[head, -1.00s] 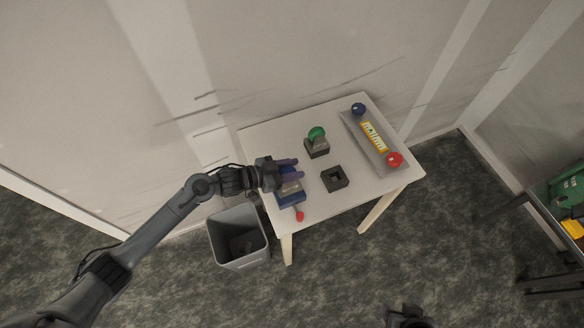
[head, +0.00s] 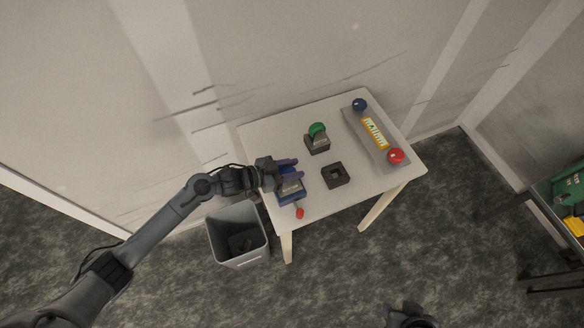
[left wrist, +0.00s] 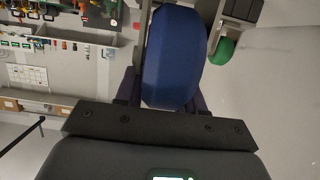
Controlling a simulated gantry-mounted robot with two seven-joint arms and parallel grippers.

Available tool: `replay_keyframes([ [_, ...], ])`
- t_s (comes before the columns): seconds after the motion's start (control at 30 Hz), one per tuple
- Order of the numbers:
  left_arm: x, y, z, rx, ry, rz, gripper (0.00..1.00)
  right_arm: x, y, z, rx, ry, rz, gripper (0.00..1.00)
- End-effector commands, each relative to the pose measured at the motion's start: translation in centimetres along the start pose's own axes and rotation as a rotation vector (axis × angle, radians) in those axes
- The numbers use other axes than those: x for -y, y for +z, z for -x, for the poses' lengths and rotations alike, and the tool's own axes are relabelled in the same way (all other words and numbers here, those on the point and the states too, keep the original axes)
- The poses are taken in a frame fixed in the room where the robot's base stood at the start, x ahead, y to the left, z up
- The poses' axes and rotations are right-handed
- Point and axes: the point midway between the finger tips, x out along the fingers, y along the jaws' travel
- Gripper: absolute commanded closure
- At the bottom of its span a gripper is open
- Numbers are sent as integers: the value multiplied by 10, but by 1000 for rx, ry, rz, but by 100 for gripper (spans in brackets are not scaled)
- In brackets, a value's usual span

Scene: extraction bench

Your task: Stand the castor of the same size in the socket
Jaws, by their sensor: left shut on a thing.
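My left gripper (head: 290,168) is shut on a blue castor at the table's left edge. In the left wrist view the castor's blue wheel (left wrist: 174,55) fills the space between the purple fingers, with grey metal beside it. In the head view the fingers partly hide it. A green castor (head: 317,129) stands upright in a dark block (head: 317,147); its green wheel also shows in the left wrist view (left wrist: 222,51). An empty black socket (head: 335,182) with a square hole lies right of my left gripper. A dark part of mine, perhaps the right gripper (head: 408,315), shows at the lower edge.
A blue block (head: 290,199) with a red-tipped lever (head: 300,213) is below the left gripper. A grey tray (head: 378,148) at the right bears a blue ball (head: 360,104), a yellow piece (head: 374,133) and a red ball (head: 396,156). A grey bin (head: 222,246) stands beside the table.

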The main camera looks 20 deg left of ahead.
Motion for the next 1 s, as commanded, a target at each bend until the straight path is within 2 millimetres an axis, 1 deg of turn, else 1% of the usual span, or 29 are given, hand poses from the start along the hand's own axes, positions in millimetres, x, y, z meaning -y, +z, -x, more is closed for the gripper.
replay_keyframes([
  [0.17,0,4,-2,-3,0,-1,100,0,1,-3,0,-1,-1,57],
  [0.2,0,3,-2,-3,0,-1,59,1,1,-3,0,-2,-2,57],
  [0.37,0,3,-1,-2,0,-1,34,1,0,-2,-1,-4,-5,57],
  [0.4,0,3,-1,-2,0,0,32,2,0,-2,-1,-5,-6,57],
  [0.63,0,5,-1,1,1,1,32,2,0,-2,-1,-8,-10,57],
  [0.77,0,5,3,1,0,1,32,2,0,-2,-1,-8,-9,57],
  [0.87,0,5,12,1,-1,1,32,2,0,-2,-1,-7,-9,57],
  [1.0,0,5,34,2,0,-1,32,2,0,-2,-1,-7,-8,57],
])
